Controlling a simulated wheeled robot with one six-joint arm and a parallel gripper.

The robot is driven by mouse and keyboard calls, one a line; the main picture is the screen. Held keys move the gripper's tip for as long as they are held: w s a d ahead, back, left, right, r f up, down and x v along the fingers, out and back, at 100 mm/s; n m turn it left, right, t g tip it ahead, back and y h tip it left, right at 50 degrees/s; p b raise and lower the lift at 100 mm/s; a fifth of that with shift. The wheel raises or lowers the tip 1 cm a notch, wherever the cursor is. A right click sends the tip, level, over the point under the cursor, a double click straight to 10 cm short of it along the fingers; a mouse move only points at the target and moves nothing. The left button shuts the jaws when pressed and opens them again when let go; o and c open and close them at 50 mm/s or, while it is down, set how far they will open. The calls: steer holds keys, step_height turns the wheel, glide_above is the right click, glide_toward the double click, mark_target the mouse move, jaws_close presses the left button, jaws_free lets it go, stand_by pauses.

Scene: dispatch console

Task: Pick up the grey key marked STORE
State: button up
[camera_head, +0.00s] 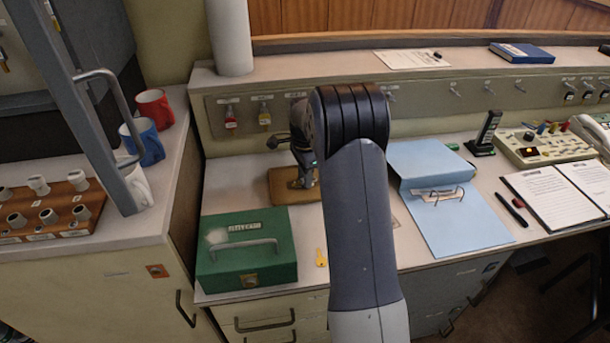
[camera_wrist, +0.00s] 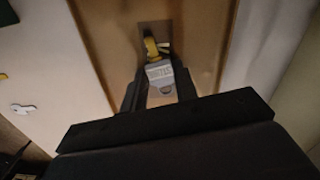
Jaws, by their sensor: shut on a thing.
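In the wrist view, my gripper (camera_wrist: 160,88) is shut on a grey key tag (camera_wrist: 159,71). Its small lettering is too blurred to read surely. A yellow piece (camera_wrist: 151,47) shows just beyond the tag, over a darker patch on a tan surface. In the head view, my gripper (camera_head: 304,180) is low over a brown wooden pad (camera_head: 281,194) on the desk, behind my arm. The grey tag cannot be made out there. I cannot tell whether the tag touches the pad.
A green box (camera_head: 247,272) stands left of my arm, with a yellow key (camera_head: 321,258) beside it. A red key (camera_head: 230,120) and yellow key (camera_head: 264,117) hang on the back panel. A blue folder (camera_head: 456,223) lies to the right. Mugs (camera_head: 153,108) stand at left.

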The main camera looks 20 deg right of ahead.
steer(key=shift+r+p, duration=2.05)
steer(key=shift+r, duration=0.45)
